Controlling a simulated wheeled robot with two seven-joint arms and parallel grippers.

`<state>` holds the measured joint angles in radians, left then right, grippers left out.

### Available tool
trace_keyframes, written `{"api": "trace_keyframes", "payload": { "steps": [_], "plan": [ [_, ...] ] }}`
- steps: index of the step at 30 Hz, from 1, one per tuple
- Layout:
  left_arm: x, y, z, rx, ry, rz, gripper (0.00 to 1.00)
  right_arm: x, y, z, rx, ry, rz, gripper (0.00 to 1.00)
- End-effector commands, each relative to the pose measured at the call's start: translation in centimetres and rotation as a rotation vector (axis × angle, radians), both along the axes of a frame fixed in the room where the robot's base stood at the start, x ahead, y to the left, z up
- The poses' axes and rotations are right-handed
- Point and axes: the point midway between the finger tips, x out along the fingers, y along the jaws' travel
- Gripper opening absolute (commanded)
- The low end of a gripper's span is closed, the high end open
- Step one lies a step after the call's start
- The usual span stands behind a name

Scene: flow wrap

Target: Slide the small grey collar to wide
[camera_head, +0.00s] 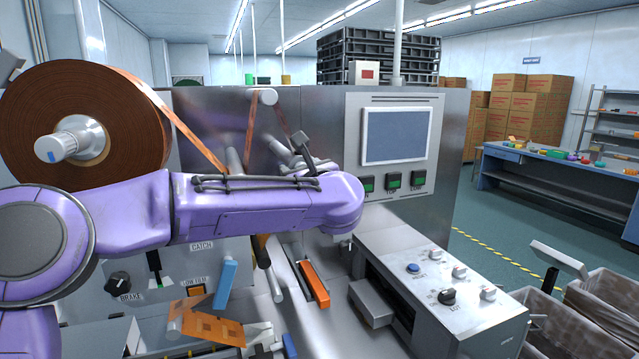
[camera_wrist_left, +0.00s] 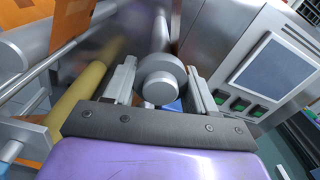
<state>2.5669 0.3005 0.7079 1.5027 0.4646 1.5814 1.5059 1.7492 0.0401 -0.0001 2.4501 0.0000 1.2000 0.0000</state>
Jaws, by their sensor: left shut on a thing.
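The small grey collar (camera_wrist_left: 162,80) appears to be the round grey metal piece with a flat face in the left wrist view. My left gripper (camera_wrist_left: 161,84) is shut on it, one finger at each side. In the head view my purple left arm reaches across the machine front and hides most of the hand and the collar. No "wide" mark can be read in either view. My right gripper is not in view.
A large brown film roll (camera_head: 88,115) stands at the left, with its film web (camera_head: 190,130) running toward rollers. A yellow roller (camera_wrist_left: 78,98) lies left of my fingers. A control panel (camera_head: 397,135) with screen is to the right. A button box (camera_head: 440,285) juts out at front.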

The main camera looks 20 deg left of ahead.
Motion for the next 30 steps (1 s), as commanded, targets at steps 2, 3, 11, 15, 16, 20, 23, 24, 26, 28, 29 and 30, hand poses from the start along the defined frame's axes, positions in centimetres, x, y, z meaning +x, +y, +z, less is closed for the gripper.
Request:
{"api": "trace_keyframes", "payload": {
  "steps": [2, 3, 11, 15, 16, 20, 23, 24, 26, 28, 29, 30],
  "plan": [
    [-0.2, 0.9, -0.5, -0.001, 0.004, 0.010, 0.01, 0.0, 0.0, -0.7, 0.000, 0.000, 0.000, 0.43],
    [-0.2, 1.0, -0.4, -0.001, 0.005, 0.012, 0.01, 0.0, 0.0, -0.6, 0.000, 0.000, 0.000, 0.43],
    [-0.2, 1.1, -0.3, 0.001, 0.007, 0.014, 0.62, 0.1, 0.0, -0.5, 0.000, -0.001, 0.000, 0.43],
    [-0.2, 1.1, -0.2, 0.000, 0.006, 0.013, 0.80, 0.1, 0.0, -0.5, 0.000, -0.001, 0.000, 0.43],
    [-0.2, 1.0, -0.2, 0.000, 0.006, 0.012, 0.80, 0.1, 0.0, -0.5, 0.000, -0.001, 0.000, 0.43],
    [-0.2, 0.9, -0.2, 0.000, 0.004, 0.012, 0.80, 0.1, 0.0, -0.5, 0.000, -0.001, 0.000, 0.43],
    [-0.6, 0.6, -0.4, 0.000, 0.003, 0.011, 0.80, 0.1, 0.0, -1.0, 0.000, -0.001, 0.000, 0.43],
    [-1.0, 0.2, -0.5, 0.001, 0.002, 0.009, 0.80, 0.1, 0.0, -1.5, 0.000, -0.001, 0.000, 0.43],
    [-2.0, -0.6, -0.7, 0.001, 0.002, 0.008, 0.80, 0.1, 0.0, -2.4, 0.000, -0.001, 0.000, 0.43],
    [-3.3, -1.6, -0.9, 0.002, 0.001, 0.009, 0.80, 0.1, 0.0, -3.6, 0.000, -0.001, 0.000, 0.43],
    [-3.9, -2.1, -0.9, 0.002, 0.001, 0.008, 0.80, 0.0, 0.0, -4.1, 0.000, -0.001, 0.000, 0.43],
    [-4.7, -2.7, -0.9, 0.002, 0.001, 0.009, 0.80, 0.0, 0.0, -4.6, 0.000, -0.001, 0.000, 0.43]
  ]
}}
